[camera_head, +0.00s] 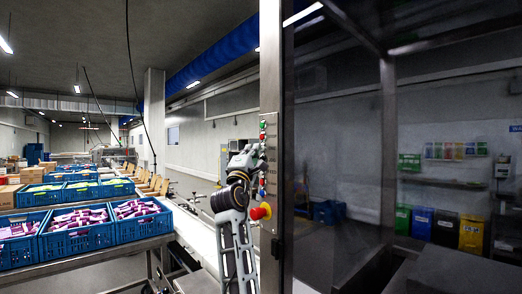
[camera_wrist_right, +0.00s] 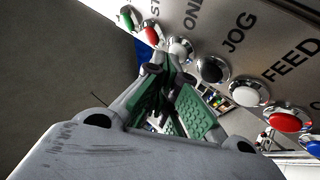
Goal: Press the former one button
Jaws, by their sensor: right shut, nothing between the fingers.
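The control panel (camera_wrist_right: 225,40) carries a row of buttons in the right wrist view. The white button (camera_wrist_right: 180,47) lies beside the letters "ONE". Red (camera_wrist_right: 151,35) and green (camera_wrist_right: 127,17) buttons are beyond it, and a black button (camera_wrist_right: 212,69) by "JOG" is on its other side. My right gripper (camera_wrist_right: 168,62) is shut and empty, its tips close to the white button; I cannot tell if they touch. In the head view, my right gripper (camera_head: 252,153) is at the panel post, hiding part of the button row. My left gripper is not in view.
A red emergency knob on a yellow base (camera_head: 261,211) sticks out below the gripper. Blue crates (camera_head: 75,240) of purple packs stand at left. A dark glass enclosure (camera_head: 335,150) is right of the post.

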